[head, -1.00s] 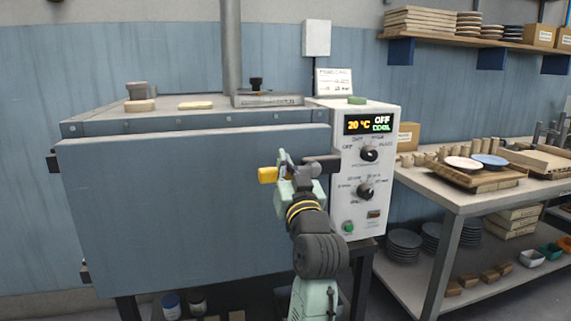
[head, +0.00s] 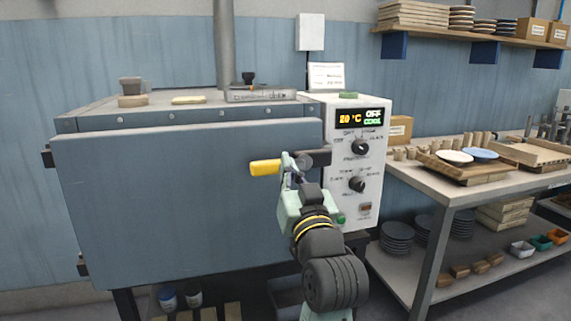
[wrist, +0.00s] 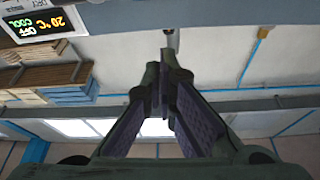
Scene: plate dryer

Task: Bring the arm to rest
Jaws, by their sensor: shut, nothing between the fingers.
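My gripper (head: 291,163) is in front of the right edge of the dryer door (head: 180,200), close to its yellow handle (head: 265,167). In the head view I cannot tell whether it touches the handle. In the wrist view my gripper (wrist: 163,75) is shut, its two fingers meeting at the tips with nothing between them. The plate dryer's door looks shut against the grey body. The control panel (head: 350,205) to the right reads 20 °C, OFF and COOL.
A worktable (head: 430,187) at the right holds a white plate (head: 455,156) and a blue plate (head: 480,154) on boards. Stacked dark plates (head: 397,236) are on its lower shelf. A wall shelf (head: 470,38) is above. A flue pipe (head: 224,45) rises behind the dryer.

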